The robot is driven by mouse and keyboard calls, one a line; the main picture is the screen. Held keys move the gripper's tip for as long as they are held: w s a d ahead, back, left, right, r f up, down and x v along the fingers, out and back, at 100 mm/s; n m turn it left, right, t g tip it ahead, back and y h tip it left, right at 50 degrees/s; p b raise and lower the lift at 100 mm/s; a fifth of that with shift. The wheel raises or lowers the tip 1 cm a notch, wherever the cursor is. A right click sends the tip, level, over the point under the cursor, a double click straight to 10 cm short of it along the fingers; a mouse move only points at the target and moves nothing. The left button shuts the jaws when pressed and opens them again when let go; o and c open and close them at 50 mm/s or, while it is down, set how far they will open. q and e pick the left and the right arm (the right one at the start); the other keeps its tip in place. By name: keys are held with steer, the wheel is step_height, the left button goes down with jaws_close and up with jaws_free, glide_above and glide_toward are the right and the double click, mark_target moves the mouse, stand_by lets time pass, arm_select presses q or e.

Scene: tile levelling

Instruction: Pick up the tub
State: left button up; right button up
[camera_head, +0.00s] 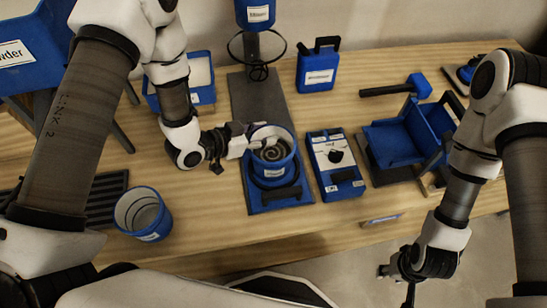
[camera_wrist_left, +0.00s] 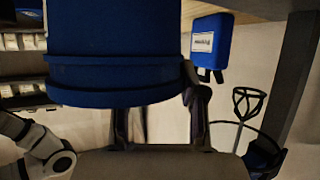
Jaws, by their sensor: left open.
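A blue tub (camera_head: 272,168) with grey swirled contents stands upright on a blue base (camera_head: 262,206) at the middle of the bench. My left gripper (camera_head: 243,141) is at the tub's left side, close to its rim, with its fingers pointing at it. In the left wrist view the tub's blue wall (camera_wrist_left: 115,50) fills the top, beyond the open fingers (camera_wrist_left: 160,115). I cannot tell whether the fingers touch it. My right gripper (camera_head: 400,268) hangs over the floor in front of the bench, away from the tub. Its finger opening is unclear.
A mixer whisk (camera_head: 257,48) hangs behind the tub. A blue device with a dial (camera_head: 335,162) stands close to its right. A blue jerrycan (camera_head: 318,68) is behind. An open blue bucket (camera_head: 143,213) stands front left. The wooden bench (camera_head: 225,222) is clear in front.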

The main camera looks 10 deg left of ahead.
arm_select(q)
steer(key=shift+w+d+f, duration=0.15)
steer(key=shift+w+d, duration=0.05)
steer(key=shift+w, duration=0.05)
steer(key=shift+s, duration=0.15)
jaws_close()
steer(key=shift+r, duration=0.2)
step_height(320, 180, up, 10)
steer(key=shift+p, duration=0.35)
